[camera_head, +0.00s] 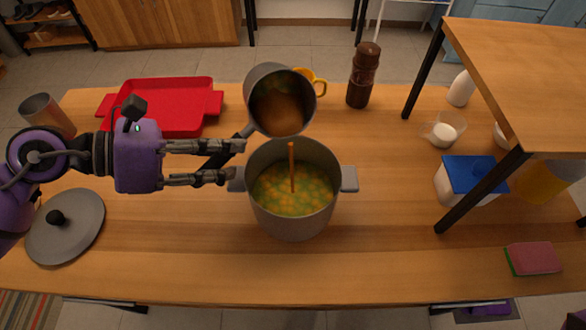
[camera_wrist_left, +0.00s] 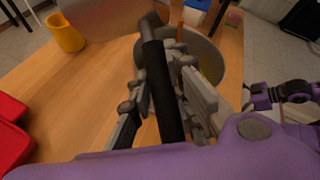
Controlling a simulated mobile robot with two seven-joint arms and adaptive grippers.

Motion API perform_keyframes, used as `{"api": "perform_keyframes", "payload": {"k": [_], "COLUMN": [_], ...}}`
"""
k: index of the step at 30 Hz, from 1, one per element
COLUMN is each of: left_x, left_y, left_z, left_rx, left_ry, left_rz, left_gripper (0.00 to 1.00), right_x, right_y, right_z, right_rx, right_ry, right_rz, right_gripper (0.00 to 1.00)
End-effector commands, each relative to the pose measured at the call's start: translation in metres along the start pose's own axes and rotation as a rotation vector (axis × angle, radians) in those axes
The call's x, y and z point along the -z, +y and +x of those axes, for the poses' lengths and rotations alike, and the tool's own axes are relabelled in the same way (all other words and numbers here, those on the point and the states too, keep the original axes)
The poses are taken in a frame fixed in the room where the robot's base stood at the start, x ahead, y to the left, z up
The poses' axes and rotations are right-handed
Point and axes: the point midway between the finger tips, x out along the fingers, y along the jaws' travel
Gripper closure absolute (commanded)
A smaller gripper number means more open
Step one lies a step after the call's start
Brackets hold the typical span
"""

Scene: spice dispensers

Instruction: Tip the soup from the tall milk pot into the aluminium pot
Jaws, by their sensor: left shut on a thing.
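The tall milk pot (camera_head: 262,84) is tilted in the head view, its mouth facing the camera and lying over the back of the aluminium pot. Brownish soup (camera_head: 279,113) shows inside it. My left gripper (camera_head: 240,162) is shut on the milk pot's dark handle, which also shows between the fingers in the left wrist view (camera_wrist_left: 163,85). The aluminium pot (camera_head: 293,225) stands upright on the table, holding yellow-green soup with orange bits (camera_head: 275,195). A stream of orange-brown soup (camera_head: 291,165) runs down from the milk pot's rim into it.
A red tray (camera_head: 165,128) lies behind my left arm, and a grey lid (camera_head: 64,226) lies at the left. A yellow mug (camera_head: 316,82) and a brown grinder (camera_head: 363,75) stand behind the pots. A raised wooden shelf (camera_head: 520,70) is at the right. The front middle of the table is clear.

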Motion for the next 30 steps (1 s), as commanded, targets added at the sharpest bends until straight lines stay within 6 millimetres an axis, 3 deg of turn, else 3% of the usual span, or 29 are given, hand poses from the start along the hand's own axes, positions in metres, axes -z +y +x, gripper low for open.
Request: {"api": "perform_keyframes", "payload": {"k": [30], "left_x": [-0.002], "left_y": [0.0006], "left_z": [-0.0005], "left_rx": [-0.042], "left_ry": [-0.023], "left_rz": [0.091], "left_gripper": [1.0], "right_x": [-0.0029], "right_y": [-0.0011], "right_z": [0.0037], "right_rx": [0.002], "right_ry": [-0.002], "right_rz": [0.0], "right_gripper": [0.0]}}
